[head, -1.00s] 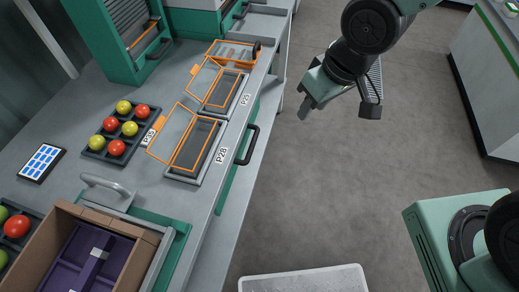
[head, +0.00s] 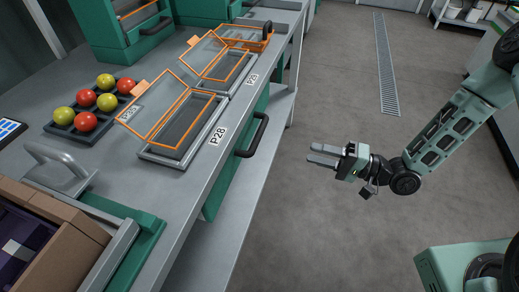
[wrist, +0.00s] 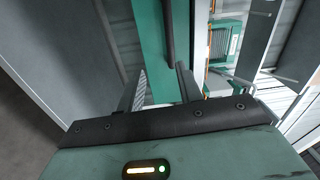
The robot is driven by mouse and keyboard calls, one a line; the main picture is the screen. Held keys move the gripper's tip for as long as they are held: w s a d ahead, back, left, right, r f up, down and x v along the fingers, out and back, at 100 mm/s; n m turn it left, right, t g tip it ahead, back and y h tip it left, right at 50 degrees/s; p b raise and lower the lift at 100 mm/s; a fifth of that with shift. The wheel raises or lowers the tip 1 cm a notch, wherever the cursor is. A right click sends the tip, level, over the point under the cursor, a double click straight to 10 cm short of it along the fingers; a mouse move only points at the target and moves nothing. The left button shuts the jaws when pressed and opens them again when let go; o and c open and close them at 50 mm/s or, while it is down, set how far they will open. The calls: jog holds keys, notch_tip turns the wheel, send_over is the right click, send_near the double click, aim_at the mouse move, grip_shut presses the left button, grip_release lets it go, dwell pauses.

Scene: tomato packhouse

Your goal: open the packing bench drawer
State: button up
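The packing bench drawer has a green front (head: 222,187) under the edge of the bench top and looks closed. Its dark bar handle (head: 253,136) stands out from the front. My gripper (head: 316,155) is to the right of the handle over the aisle, its two fingers pointing left toward the bench, open and empty. It is clear of the handle by a visible gap. In the wrist view, the green drawer front (wrist: 152,45) and the dark handle bar (wrist: 168,35) show beyond and between the open fingers.
The bench top (head: 190,215) carries two orange-framed flip-lid bins (head: 180,120), a tray of red and yellow tomatoes (head: 62,128) and a brown box (head: 60,215). Labels P28 and P29 mark the bench edge. The grey floor (head: 330,235) between bench and arm is clear.

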jog(key=s+d+m+t+y, duration=0.1)
send_near(259, 133)
jog(key=x, duration=0.6)
jog(key=f+x, duration=0.1)
jog(key=x, duration=0.2)
jog(key=shift+w+a+r, duration=0.1)
jog(key=shift+w+a, duration=0.1)
jog(key=shift+a, duration=0.2)
grip_shut()
